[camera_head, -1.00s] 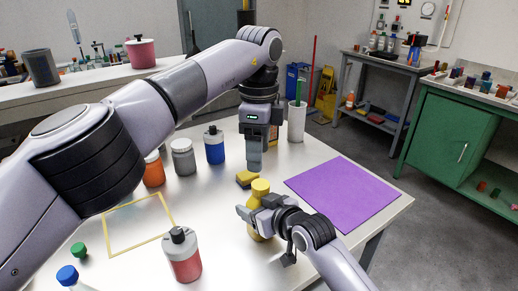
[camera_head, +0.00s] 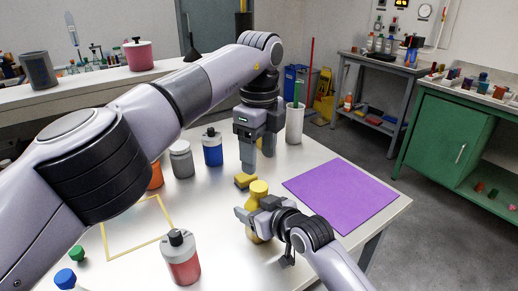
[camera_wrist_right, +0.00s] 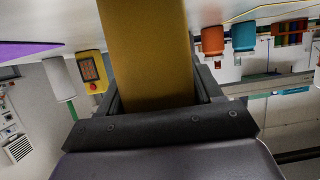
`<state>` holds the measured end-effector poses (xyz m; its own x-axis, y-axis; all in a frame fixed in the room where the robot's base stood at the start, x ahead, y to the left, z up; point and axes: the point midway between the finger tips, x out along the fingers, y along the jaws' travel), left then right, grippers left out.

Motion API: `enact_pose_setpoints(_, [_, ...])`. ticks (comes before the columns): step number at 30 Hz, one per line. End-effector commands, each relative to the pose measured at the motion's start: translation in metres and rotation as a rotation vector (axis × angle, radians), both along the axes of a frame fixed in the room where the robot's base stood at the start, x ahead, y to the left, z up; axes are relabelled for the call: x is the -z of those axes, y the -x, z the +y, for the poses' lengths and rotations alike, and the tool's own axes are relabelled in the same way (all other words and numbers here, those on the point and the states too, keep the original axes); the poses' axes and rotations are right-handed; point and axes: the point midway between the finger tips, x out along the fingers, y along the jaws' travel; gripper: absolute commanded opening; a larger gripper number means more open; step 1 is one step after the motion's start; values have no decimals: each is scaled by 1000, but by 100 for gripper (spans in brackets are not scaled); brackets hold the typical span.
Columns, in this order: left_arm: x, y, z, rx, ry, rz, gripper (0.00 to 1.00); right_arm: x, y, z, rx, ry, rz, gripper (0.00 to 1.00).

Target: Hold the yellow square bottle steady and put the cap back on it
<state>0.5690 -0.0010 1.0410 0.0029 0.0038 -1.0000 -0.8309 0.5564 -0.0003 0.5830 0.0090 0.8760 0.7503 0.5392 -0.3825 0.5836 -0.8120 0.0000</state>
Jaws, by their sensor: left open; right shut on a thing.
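The yellow square bottle (camera_head: 252,236) stands on the table, partly hidden by my right gripper (camera_head: 250,217), which is shut on its body. In the right wrist view the bottle's mustard side (camera_wrist_right: 146,55) fills the space between the jaws. A rounded yellow top (camera_head: 259,187) shows above the gripper; I cannot tell whether it is the bare neck or a cap. My left gripper (camera_head: 258,156) points down, open, above and behind the bottle. A small yellow and dark block (camera_head: 245,181) lies just behind the bottle, below the left fingers; it looks like a sponge.
A purple mat (camera_head: 340,192) lies to the right. Blue (camera_head: 212,150), grey (camera_head: 181,160) and red (camera_head: 181,262) bottles, a yellow frame (camera_head: 137,246) and green (camera_head: 76,253) and blue (camera_head: 65,278) caps are at left. A white holder (camera_head: 295,125) stands at the back.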

Motion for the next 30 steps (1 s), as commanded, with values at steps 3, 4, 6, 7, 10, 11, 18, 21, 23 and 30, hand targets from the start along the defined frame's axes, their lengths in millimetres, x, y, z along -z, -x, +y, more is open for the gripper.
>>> enact_pose_setpoints(3, [15, 0, 1, 1, 0, 2, 63, 0, 0, 0, 0, -1, -1, 0])
enact_pose_setpoints(4, [19, 0, 1, 1, 0, 2, 63, 0, 0, 0, 0, -1, -1, 0])
enact_pose_setpoints(6, [30, 0, 1, 0, -1, 3, 63, 0, 0, 0, 0, -1, -1, 0])
enact_pose_setpoints(7, [35, 0, 1, 0, -1, 4, 63, 0, 0, 0, 0, -1, -1, 0])
enact_pose_setpoints(10, [51, 0, 1, -1, 0, 4, 63, 0, 0, 0, 0, -1, -1, 0])
enact_pose_setpoints(11, [55, 0, 1, -2, -1, 3, 63, 0, 0, 0, 0, -1, -1, 0])
enact_pose_setpoints(18, [73, 0, 1, -1, -1, 1, 63, 0, 0, 0, 0, -1, -1, 0])
enact_pose_setpoints(21, [75, 0, 1, -1, -1, 1, 63, 0, 0, 0, 0, -1, -1, 0])
enact_pose_setpoints(23, [75, 0, 1, -1, 0, 0, 63, 0, 0, 0, 0, -1, -1, 0])
enact_pose_setpoints(30, [74, 0, 1, -1, 0, 0, 34, 0, 0, 0, 0, -1, -1, 0])
